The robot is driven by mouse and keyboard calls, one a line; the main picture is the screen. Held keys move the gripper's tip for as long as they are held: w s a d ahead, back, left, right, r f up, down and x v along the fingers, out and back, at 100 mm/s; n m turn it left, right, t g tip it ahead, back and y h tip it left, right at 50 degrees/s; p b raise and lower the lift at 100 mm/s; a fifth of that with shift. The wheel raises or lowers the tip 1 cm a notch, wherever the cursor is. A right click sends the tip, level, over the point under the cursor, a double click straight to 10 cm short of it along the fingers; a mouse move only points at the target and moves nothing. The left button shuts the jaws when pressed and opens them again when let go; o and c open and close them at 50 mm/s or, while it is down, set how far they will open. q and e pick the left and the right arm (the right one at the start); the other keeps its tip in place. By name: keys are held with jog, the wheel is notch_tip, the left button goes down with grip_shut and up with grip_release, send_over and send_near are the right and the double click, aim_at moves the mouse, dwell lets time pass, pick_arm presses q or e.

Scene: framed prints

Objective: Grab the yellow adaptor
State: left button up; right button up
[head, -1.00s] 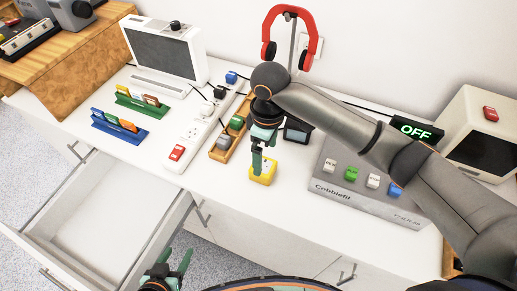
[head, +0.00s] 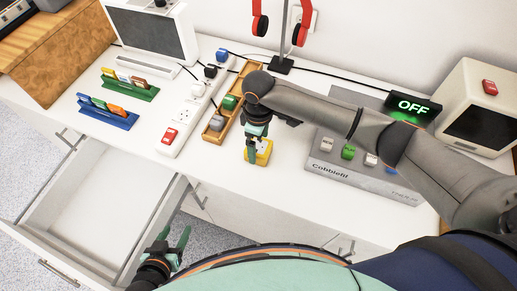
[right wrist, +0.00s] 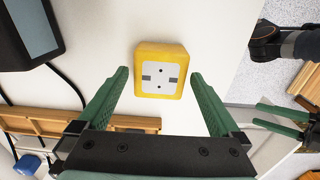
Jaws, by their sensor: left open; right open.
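The yellow adaptor (head: 264,152) is a small block with a pale socket face, lying on the white table toward its front edge. In the right wrist view the adaptor (right wrist: 161,70) lies face up, just beyond and between the fingertips. My right gripper (head: 251,158) is over the adaptor, pointing down, and covers part of it in the head view. In the right wrist view the right gripper (right wrist: 158,76) is open and empty, with a finger on either side. My left gripper (head: 172,243) is open and empty, low in front of the table by the open drawer.
A white power strip (head: 184,115) and a wooden tray (head: 232,108) with coloured adaptors lie left of the yellow one. A grey Cobblefit box (head: 352,175) is to the right. An open drawer (head: 95,225) juts out at front left.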

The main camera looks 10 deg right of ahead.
notch_tip(320, 180, down, 2)
jog(key=shift+f, duration=0.1)
jog(key=c, duration=1.5)
